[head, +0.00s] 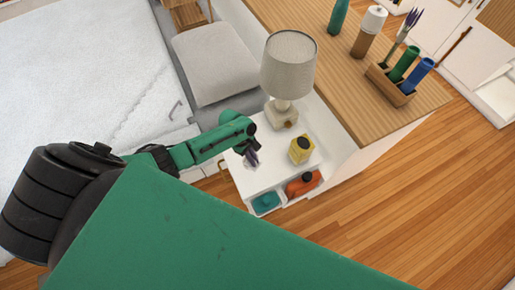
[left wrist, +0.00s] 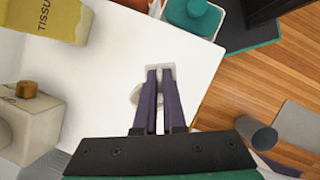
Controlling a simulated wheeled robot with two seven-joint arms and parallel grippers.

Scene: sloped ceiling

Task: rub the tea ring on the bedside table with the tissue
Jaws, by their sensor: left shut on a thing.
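The white bedside table (head: 262,179) stands beside the bed; its top (left wrist: 105,75) fills much of the left wrist view. My left gripper (head: 251,158) is low over the table top. In the left wrist view its two dark fingers (left wrist: 160,73) are close together, shut on a small white tissue (left wrist: 166,67) at their tips. A pale, greyish patch (left wrist: 135,95) shows just left of the fingers; I cannot tell whether it is tissue or the tea ring. No clear ring shows elsewhere. The yellow tissue box (head: 301,150) is also in the left wrist view (left wrist: 52,18). My right gripper is not in view.
A lamp (head: 287,75) stands at the table's back; its base (left wrist: 32,115) is near the box. At the table's front, a teal-lidded container (head: 265,202) and an orange item (head: 303,184) sit lower. A wooden-topped cabinet (head: 330,65) rises behind.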

